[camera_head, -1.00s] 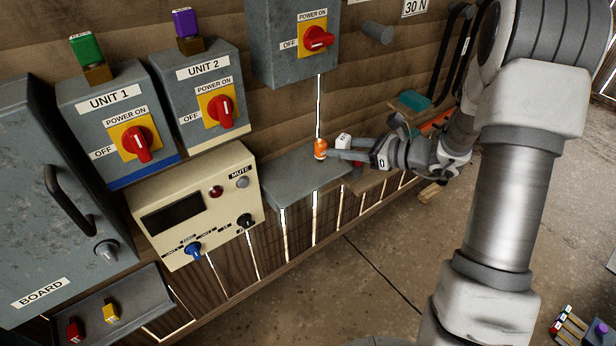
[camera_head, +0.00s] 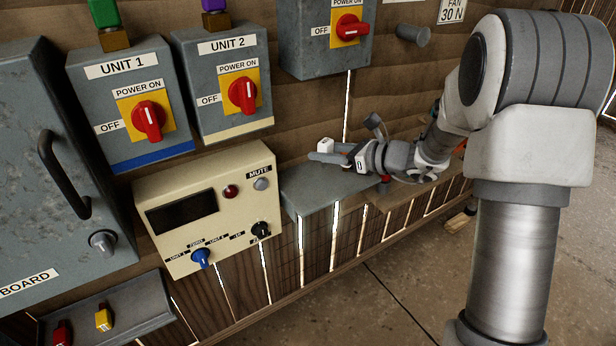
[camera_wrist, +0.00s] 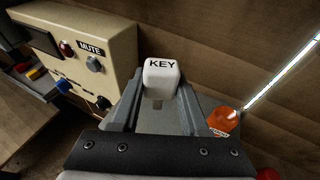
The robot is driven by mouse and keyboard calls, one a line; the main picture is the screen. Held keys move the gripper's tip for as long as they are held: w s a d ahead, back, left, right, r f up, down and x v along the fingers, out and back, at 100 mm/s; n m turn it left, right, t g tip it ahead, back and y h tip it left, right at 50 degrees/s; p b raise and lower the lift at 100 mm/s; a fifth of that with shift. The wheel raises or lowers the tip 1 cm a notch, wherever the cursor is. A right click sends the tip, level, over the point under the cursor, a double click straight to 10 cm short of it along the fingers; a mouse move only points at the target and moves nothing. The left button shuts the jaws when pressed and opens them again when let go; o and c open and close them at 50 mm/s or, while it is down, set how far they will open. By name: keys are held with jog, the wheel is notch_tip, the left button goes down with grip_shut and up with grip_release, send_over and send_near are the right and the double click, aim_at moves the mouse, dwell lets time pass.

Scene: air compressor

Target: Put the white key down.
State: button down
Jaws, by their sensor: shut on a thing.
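The white key (camera_wrist: 161,78) is a small white block marked KEY, gripped between the two fingers of my gripper (camera_wrist: 158,102) in the wrist view. In the head view the white key (camera_head: 325,147) shows at the tip of my gripper (camera_head: 328,155). My gripper is shut on it, above the grey shelf (camera_head: 300,198) right of the cream panel. I cannot tell whether the key touches the shelf. The lower part of the key is partly hidden between the fingers.
An orange object (camera_wrist: 222,120) stands on the shelf just right of my gripper. The cream MUTE panel (camera_head: 207,210) is to the left. A lower tray (camera_head: 110,310) holds a red and a yellow block. A plank wall stands behind the shelf.

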jog(key=a+f, duration=0.2)
jog(key=a, duration=0.1)
jog(key=w+a+f, duration=0.1)
jog(key=shift+a+b, duration=0.3)
jog(key=shift+a, duration=0.1)
jog(key=shift+f+b, duration=0.5)
jog(key=shift+f, duration=1.4)
jog(key=shift+f, duration=0.15)
jog(key=shift+c, duration=2.1)
grip_release()
